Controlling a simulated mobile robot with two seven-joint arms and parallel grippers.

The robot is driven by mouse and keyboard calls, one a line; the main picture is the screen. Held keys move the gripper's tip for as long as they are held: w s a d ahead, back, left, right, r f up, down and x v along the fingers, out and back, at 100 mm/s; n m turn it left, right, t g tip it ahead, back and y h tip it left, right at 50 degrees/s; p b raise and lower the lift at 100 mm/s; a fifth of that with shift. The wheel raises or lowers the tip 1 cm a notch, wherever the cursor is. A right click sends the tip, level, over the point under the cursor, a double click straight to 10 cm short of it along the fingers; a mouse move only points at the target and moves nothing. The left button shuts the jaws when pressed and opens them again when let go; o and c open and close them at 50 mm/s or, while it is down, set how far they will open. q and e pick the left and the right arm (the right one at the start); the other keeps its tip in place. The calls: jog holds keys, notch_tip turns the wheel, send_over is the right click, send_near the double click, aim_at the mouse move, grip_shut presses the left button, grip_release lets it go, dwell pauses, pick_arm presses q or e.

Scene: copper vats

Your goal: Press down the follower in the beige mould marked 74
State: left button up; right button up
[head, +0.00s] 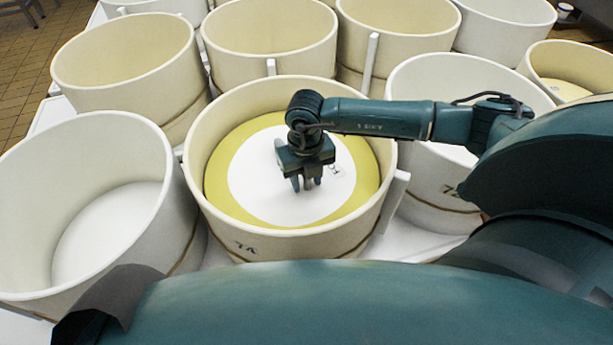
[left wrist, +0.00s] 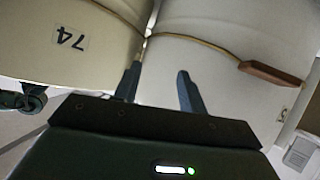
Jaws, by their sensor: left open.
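The beige mould marked 74 (head: 248,225) stands in the middle of the head view; its number also shows upside down in the left wrist view (left wrist: 72,38). Inside it lies a flat white round disc (head: 255,190), which looks like the follower, with a yellow ring (head: 350,207) around it. My right gripper (head: 306,184) points down inside the mould, over the disc right of its middle. I cannot tell whether its fingertips touch the disc. My left gripper (left wrist: 157,88) is open and empty, outside the mould near its lower wall; it is out of the head view.
A white mould (head: 110,215) stands close on the left, and another marked 72 (head: 440,205) on the right. Several more moulds fill the rows behind. White upright bars, one at the right of mould 74 (head: 392,205), stand between them.

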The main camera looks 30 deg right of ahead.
jog(key=shift+o, duration=0.5)
jog(key=shift+r, duration=0.1)
jog(key=shift+w, duration=0.1)
jog(key=shift+r, duration=0.1)
jog(key=shift+r, duration=0.35)
notch_tip(320, 180, up, 12)
jog(key=shift+r, duration=0.15)
